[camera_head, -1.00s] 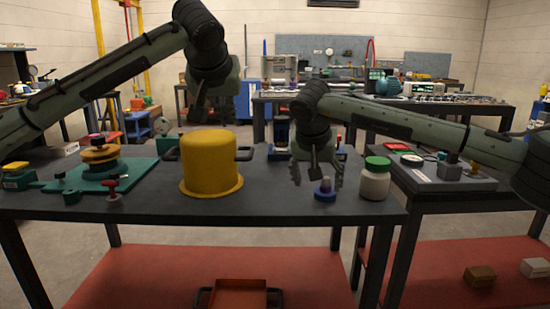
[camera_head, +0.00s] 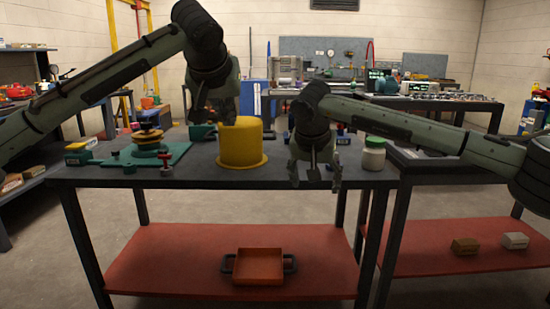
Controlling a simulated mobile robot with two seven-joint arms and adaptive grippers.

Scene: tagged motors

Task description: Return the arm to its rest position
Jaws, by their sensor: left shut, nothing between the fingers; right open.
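My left gripper (camera_head: 213,112) hangs at the end of the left arm, at the upper left edge of the yellow pot (camera_head: 241,146). It is shut and empty; its fingers are dark and partly lost against the pot. I cannot tell whether it touches the pot. My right gripper (camera_head: 315,178) points down in front of the table's front edge, right of the pot. Its fingers are spread and hold nothing. Both arms come in raised from the sides, bent at the elbow.
The dark table (camera_head: 200,177) carries a green fixture (camera_head: 147,152) at left and a white jar with green lid (camera_head: 374,155) at right. An orange tray (camera_head: 258,267) lies on the red lower shelf (camera_head: 190,248). A second table stands at right.

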